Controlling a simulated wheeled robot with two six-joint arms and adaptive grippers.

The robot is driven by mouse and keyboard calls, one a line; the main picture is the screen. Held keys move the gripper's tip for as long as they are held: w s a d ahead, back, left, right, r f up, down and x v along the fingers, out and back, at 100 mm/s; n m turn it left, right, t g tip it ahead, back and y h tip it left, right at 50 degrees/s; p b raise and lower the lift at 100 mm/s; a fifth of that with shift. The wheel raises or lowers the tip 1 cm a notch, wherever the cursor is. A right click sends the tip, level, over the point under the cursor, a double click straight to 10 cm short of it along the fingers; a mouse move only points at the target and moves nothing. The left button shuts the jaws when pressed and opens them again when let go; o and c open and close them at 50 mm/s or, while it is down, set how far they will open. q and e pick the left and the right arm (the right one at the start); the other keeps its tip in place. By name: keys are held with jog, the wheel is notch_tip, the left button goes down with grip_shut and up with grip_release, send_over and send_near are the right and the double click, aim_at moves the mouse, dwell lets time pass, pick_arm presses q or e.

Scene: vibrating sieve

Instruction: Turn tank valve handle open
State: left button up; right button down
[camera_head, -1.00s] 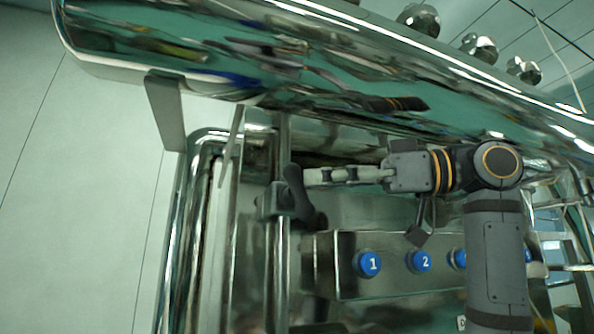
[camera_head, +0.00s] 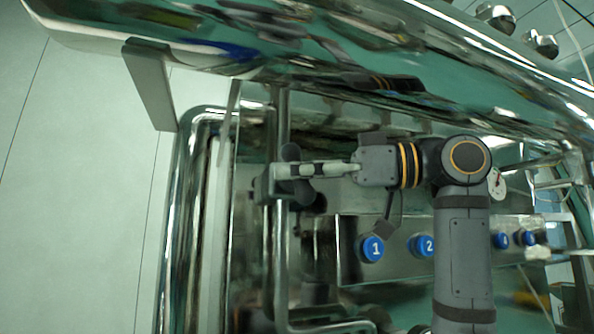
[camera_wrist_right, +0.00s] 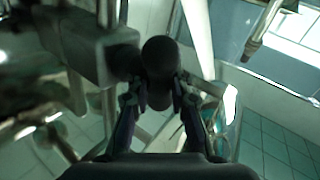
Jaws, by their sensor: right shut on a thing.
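The tank valve handle (camera_head: 291,153) is a dark lever on a metal valve body (camera_head: 262,184) fixed to a vertical steel pipe. My right gripper (camera_head: 284,171) reaches it from the right and is shut on it, with dark parts of the handle showing above and below the fingers. In the right wrist view, the dark rounded handle (camera_wrist_right: 160,58) stands between the two fingertips (camera_wrist_right: 159,92). The fingers hide part of the handle in the head view. My left gripper is not in view.
A large shiny steel tank (camera_head: 330,50) spans the top, just above my right arm. A panel with numbered blue buttons (camera_head: 373,247) lies below the gripper. A round gauge (camera_head: 497,184) is at the right. Bare wall and floor show at the left.

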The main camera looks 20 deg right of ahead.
jog(key=shift+f+y+b, duration=0.3)
jog(key=shift+f+b, duration=0.1)
jog(key=shift+b, duration=0.55)
jog(key=m+t+y+b, duration=0.1)
jog(key=m+b, duration=0.1)
jog(key=b, duration=0.2)
jog(key=shift+t+y, duration=0.4)
jog(key=shift+r+m+t+b, duration=0.2)
jog(key=shift+m+t+b, duration=0.1)
jog(key=shift+b, duration=0.1)
jog(key=shift+r, duration=0.25)
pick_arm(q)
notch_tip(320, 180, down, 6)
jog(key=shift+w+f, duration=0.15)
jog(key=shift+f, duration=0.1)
pick_arm(e)
jog(key=c, duration=1.2)
grip_release()
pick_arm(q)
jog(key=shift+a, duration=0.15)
pick_arm(e)
jog(key=shift+d, duration=0.15)
